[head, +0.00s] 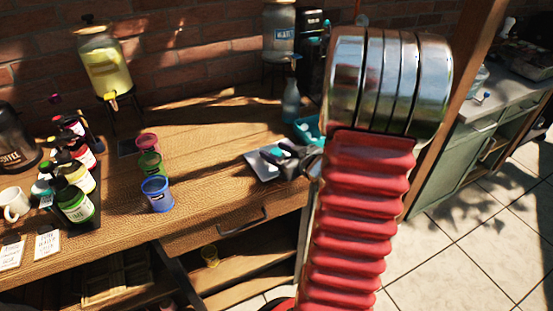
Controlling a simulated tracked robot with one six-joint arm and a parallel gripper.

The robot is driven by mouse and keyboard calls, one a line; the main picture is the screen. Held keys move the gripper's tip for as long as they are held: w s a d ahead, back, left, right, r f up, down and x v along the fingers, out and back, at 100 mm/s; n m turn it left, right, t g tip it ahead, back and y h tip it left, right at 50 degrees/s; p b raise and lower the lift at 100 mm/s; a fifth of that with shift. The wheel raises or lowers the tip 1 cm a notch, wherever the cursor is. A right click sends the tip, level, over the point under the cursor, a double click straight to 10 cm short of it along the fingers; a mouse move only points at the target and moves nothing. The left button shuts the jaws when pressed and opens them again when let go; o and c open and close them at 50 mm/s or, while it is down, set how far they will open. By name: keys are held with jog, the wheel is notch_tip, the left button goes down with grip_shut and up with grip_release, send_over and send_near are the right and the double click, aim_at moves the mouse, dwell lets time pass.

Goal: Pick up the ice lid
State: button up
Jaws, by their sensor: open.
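My red and chrome arm reaches over the right side of the wooden table. My gripper (275,158) shows small and partly hidden behind the arm, low over the table's right part. It is open. A pale, flat, square-edged piece (260,170) lies on the table under and beside the gripper; it may be the ice lid, but I cannot tell for sure. A teal container (306,128) stands just behind the gripper, partly hidden by my arm. I cannot tell whether the gripper touches anything.
Blue (157,194), green and pink cups stand mid-table. Several syrup bottles (74,201), a white mug (15,204) and a coffee pot (15,135) crowd the left. A yellow drink dispenser (105,62) stands at the back, and a clear bottle (291,102) near the teal container. The table's centre is clear.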

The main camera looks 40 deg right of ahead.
dwell(0.4)
jog(key=c, duration=1.1)
